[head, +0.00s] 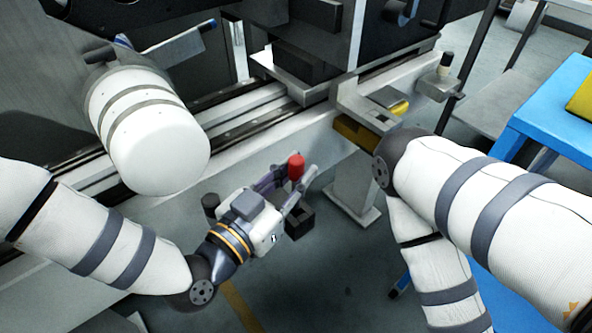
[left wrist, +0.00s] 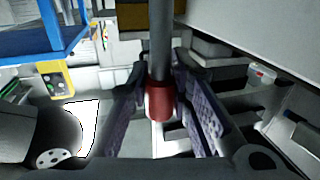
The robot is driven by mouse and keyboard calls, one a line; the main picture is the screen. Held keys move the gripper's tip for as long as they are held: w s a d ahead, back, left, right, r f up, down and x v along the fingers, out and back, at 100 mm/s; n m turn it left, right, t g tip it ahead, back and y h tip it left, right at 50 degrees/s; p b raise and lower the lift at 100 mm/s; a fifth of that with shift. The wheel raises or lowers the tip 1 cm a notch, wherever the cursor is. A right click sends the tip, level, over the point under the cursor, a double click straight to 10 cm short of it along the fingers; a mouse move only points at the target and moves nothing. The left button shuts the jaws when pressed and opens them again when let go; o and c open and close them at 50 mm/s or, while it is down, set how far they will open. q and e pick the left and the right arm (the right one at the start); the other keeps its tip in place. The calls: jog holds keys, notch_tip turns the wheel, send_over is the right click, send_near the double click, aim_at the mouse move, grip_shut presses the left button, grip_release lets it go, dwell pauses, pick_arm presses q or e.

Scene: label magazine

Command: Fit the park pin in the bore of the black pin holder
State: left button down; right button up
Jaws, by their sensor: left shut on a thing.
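The park pin has a red knob (head: 296,166) at its end. It sits between the fingers of my left gripper (head: 294,180), which is shut on it. In the left wrist view, the red part (left wrist: 160,102) lies between the two fingers, and a grey shaft (left wrist: 160,50) runs up from it. A small black block (head: 299,221), which looks like the pin holder, shows just below the fingertips. Its bore is hidden, and I cannot tell whether the pin touches it. My right gripper is out of view.
A long pale rail beam (head: 255,150) runs behind the gripper. A grey bracket with yellow parts (head: 362,130) is on its right. A blue table (head: 555,105) stands at far right. The floor (head: 330,280) below the gripper looks mostly clear.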

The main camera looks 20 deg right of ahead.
aim_at(296, 208)
pick_arm(q)
jog(key=shift+p, duration=0.35)
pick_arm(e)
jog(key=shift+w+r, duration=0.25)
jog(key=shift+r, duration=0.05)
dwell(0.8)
pick_arm(q)
jog(key=shift+f+b, duration=1.6)
jog(key=shift+f, duration=1.25)
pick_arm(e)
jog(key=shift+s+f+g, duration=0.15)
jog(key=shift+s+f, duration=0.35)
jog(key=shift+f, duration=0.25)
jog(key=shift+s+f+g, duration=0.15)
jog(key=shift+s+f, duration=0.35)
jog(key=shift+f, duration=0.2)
pick_arm(q)
jog(key=c, duration=1.4)
grip_release()
jog(key=shift+o, duration=0.2)
jog(key=v, duration=1.2)
jog(key=shift+r, duration=0.15)
